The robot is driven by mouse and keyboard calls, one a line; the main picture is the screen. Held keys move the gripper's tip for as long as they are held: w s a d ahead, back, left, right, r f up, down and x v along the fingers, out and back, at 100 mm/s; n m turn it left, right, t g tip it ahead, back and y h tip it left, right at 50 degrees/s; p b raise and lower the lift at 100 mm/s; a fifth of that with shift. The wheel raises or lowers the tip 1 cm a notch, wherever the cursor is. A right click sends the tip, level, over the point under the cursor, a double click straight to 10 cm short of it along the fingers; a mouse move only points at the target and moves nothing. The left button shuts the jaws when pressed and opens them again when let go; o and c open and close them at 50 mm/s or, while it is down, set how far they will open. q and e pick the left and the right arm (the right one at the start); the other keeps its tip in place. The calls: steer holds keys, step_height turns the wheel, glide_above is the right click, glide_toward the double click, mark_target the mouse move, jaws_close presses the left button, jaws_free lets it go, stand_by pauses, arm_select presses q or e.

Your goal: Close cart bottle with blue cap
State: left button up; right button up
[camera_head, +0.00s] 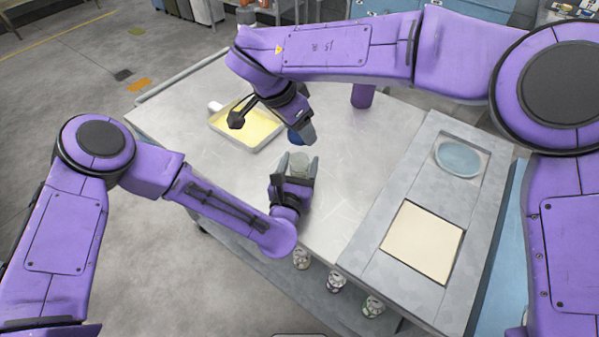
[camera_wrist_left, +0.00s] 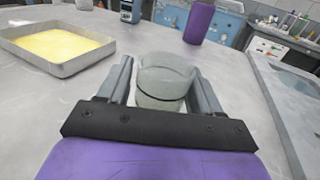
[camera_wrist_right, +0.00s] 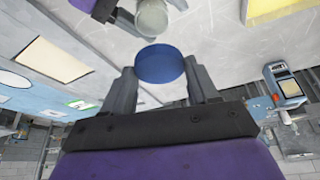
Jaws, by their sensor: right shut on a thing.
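The cart bottle (camera_head: 299,164) is a clear, greenish glass jar with its mouth uncovered. It is upright over the metal cart top. My left gripper (camera_head: 295,174) has a finger on each side of it, with a small gap showing beside the glass; the left wrist view shows the jar (camera_wrist_left: 165,80) between the fingers. The blue cap (camera_wrist_right: 159,64) is between the fingertips of my right gripper (camera_wrist_right: 160,77), which is shut on it. In the head view the cap (camera_head: 295,137) is partly hidden by that gripper, above and behind the bottle.
A tray of yellow material (camera_head: 262,125) lies behind and left of the bottle. A purple cylinder (camera_head: 362,96) stands at the back. A grey panel (camera_head: 388,253) with a cream square and a round dish is on the right. Several small jars (camera_head: 335,282) stand on a lower shelf.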

mark_target(292, 140)
arm_select(q)
steer(key=shift+s+r, duration=0.15)
steer(key=shift+s, duration=0.1)
steer(key=c, duration=1)
arm_select(e)
steer(key=shift+s+r, duration=0.15)
steer(key=shift+s, duration=0.1)
arm_select(q)
steer(key=shift+s, duration=0.1)
jaws_close()
arm_select(e)
steer(key=shift+s, duration=0.15)
arm_select(q)
steer(key=shift+w, duration=0.2)
steer(key=shift+s, duration=0.1)
arm_select(e)
steer(key=f, duration=0.4)
steer(key=shift+s+a+f, duration=0.2)
steer(key=shift+f, duration=0.15)
steer(key=shift+f, duration=0.15)
steer(key=shift+f, duration=0.75)
steer(key=shift+f, duration=0.55)
